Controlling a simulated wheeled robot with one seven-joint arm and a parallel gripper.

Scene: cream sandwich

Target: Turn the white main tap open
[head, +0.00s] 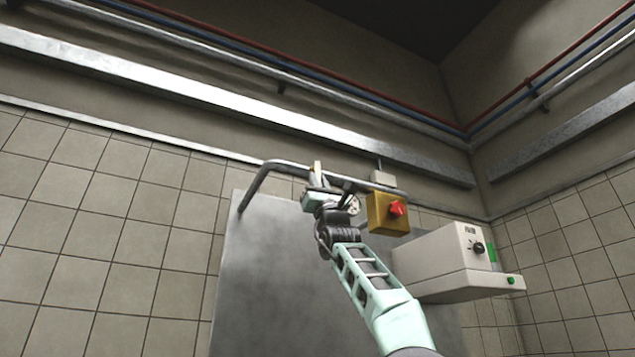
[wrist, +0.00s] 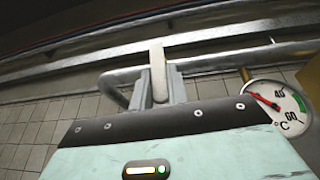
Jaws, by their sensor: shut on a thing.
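The white main tap's lever (wrist: 157,66) stands upright between the two grey jaws of my gripper (wrist: 160,88) in the wrist view. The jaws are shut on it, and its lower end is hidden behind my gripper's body. In the head view my gripper (head: 315,187) is at the grey pipe on the metal wall panel, and a small pale piece of the lever (head: 317,167) shows above it. The tap's seat on the pipe is hidden.
A round temperature dial (wrist: 276,102) is right of my gripper. A yellow box with a red knob (head: 388,213) and a white machine (head: 450,262) with a black knob stand to the right. The grey pipe (head: 262,180) bends down left of my gripper. Tiles at left are clear.

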